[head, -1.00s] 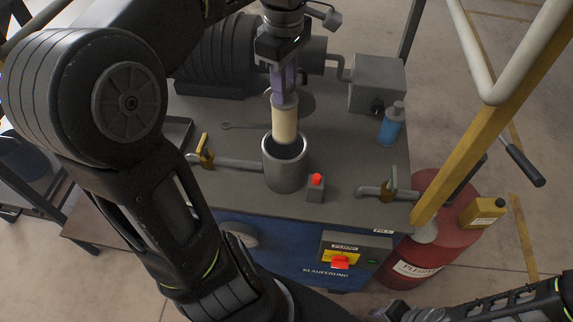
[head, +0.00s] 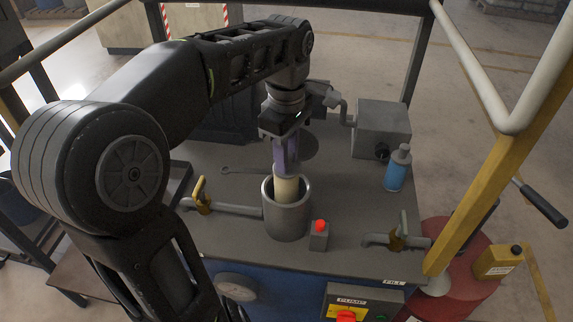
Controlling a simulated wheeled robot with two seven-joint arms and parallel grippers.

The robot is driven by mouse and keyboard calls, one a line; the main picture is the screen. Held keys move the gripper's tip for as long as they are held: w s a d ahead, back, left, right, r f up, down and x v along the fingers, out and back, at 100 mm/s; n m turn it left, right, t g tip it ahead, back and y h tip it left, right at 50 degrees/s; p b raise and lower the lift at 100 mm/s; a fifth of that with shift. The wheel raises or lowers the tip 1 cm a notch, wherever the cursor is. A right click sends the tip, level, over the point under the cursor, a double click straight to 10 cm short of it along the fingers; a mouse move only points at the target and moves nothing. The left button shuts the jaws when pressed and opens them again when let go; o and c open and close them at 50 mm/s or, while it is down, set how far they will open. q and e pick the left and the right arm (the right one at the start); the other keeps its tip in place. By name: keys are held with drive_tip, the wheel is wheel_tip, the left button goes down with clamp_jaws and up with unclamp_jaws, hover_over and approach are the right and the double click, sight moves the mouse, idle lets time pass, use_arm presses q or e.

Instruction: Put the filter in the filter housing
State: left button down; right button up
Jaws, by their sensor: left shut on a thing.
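The filter (head: 285,188) is a pale cream cylinder with a grey top. The filter housing (head: 287,221) is an open grey metal cylinder standing upright on the machine's table top. My left gripper (head: 285,168) comes down from above, its purple fingers shut on the top of the filter. The filter's lower part is inside the housing's mouth and hidden by the front wall. It looks roughly upright; whether it touches the housing wall I cannot tell. My right gripper is out of the picture.
A red button box (head: 319,234) stands close to the housing's right. A blue bottle (head: 397,170) and a grey box (head: 381,128) stand back right. A wrench (head: 243,170) lies behind the housing.

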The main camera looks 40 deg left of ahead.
sight(286, 184)
use_arm(q)
drive_tip(key=shift+f, duration=0.9)
drive_tip(key=shift+f+b, duration=0.55)
drive_tip(key=shift+f, duration=0.1)
drive_tip(key=c, duration=1.2)
unclamp_jaws()
drive_tip(key=shift+r, duration=0.15)
